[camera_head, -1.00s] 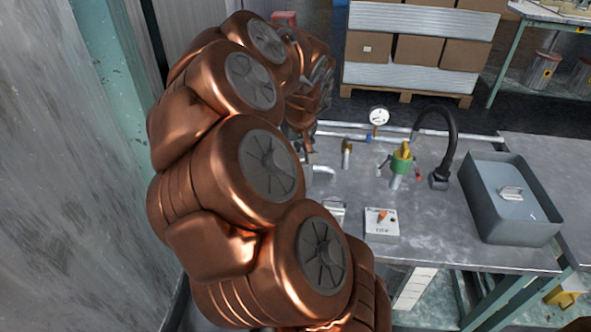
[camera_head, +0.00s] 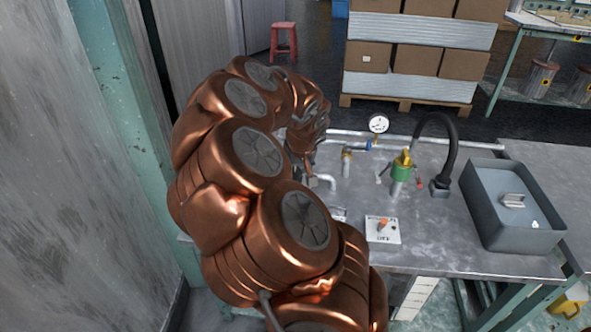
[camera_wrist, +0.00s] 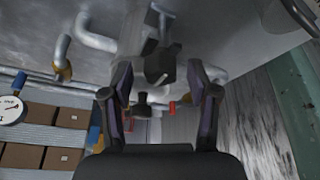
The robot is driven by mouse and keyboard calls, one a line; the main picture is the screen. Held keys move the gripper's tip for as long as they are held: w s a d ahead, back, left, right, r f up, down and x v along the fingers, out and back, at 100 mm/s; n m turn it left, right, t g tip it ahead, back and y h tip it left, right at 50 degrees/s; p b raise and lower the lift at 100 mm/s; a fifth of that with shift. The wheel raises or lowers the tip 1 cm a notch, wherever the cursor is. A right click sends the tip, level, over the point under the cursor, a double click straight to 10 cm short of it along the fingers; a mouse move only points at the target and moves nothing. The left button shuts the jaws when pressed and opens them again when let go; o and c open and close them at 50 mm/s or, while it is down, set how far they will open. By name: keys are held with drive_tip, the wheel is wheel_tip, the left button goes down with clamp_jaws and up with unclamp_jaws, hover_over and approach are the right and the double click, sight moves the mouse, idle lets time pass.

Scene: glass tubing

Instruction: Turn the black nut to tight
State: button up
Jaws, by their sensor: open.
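A dark, winged piece that looks like the black nut (camera_wrist: 160,64) shows in the wrist view, just beyond and between my fingertips. I cannot tell how tight it sits, and contact with the fingers is not visible. My gripper (camera_wrist: 159,80) is open, with one finger on each side of the view and nothing clearly held. In the head view my copper arm hides the nut and most of the gripper at the left end of the metal bench (camera_head: 440,240).
Pale bent tubing (camera_wrist: 92,36) is close by. A wall is left of my arm.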

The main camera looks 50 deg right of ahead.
drive_tip(key=shift+a, duration=0.1)
clamp_jaws()
idle(0.4)
drive_tip(key=shift+r+m+p, duration=0.1)
drive_tip(key=shift+m+p, duration=0.2)
drive_tip(key=shift+p, duration=0.05)
drive_tip(key=shift+w+r+m+p, duration=0.15)
drive_tip(key=shift+m+p, duration=0.25)
drive_tip(key=shift+p, duration=0.2)
drive_tip(key=m+g+h+p, duration=0.1)
drive_tip(key=m+p, duration=0.2)
drive_tip(key=p, duration=0.2)
drive_tip(key=shift+r, duration=0.1)
drive_tip(key=m+g+p, duration=0.1)
drive_tip(key=m+p, duration=0.1)
drive_tip(key=p, duration=0.1)
drive_tip(key=shift+w+h+p, duration=0.1)
drive_tip(key=shift+h+p, duration=0.2)
drive_tip(key=shift+p, duration=0.05)
drive_tip(key=shift+f+m+p, duration=0.2)
drive_tip(key=shift+m+p, duration=0.2)
drive_tip(key=shift+m, duration=0.1)
drive_tip(key=shift+f, duration=0.1)
